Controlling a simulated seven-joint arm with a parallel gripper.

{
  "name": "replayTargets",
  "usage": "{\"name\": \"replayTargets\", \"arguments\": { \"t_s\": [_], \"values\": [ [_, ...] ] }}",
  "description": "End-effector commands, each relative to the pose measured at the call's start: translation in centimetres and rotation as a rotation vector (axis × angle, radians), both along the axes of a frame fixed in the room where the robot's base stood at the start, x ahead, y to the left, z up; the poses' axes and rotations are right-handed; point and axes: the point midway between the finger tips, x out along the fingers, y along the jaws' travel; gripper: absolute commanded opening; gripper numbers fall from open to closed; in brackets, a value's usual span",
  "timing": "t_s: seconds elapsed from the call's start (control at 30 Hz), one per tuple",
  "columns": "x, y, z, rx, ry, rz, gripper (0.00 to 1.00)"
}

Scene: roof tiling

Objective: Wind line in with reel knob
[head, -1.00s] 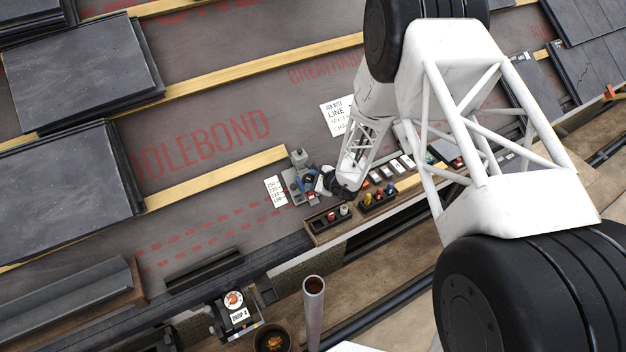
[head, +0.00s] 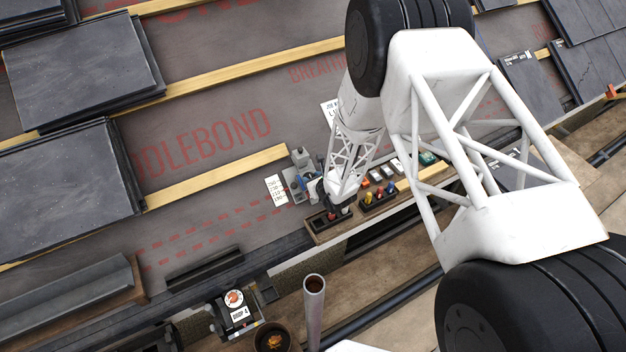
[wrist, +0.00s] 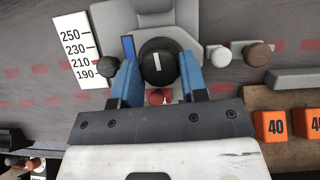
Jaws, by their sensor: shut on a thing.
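The reel device (head: 298,170) is a grey unit on the roof underlay, partly hidden behind my arm in the head view. In the wrist view its grey body (wrist: 187,18) shows at the top. A round black knob (wrist: 158,62) with a white line sits between the two blue fingers of my gripper (wrist: 160,78), which is shut on it. A small red part (wrist: 156,97) shows just below the knob. In the head view my gripper (head: 318,190) is at the reel, its fingers too small to make out.
A white scale card (wrist: 80,50) marked 250 to 190 lies left of the reel. Orange blocks (wrist: 271,125) marked 40 sit in a wooden tray (wrist: 258,98) at right. Wooden battens (head: 215,178) and stacked slates (head: 70,185) lie to the left.

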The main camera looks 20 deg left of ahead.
Motion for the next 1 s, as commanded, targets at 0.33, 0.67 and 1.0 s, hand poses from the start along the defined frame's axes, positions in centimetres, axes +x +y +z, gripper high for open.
{"name": "replayTargets", "arguments": {
  "t_s": [0.33,0.67,1.0],
  "values": [
    [0.00,0.02,0.01,0.009,0.009,-0.018,0.16],
    [0.00,0.02,0.01,0.008,0.008,-0.017,0.65],
    [-0.05,-0.03,0.04,0.008,0.008,-0.017,0.65]
  ]
}}
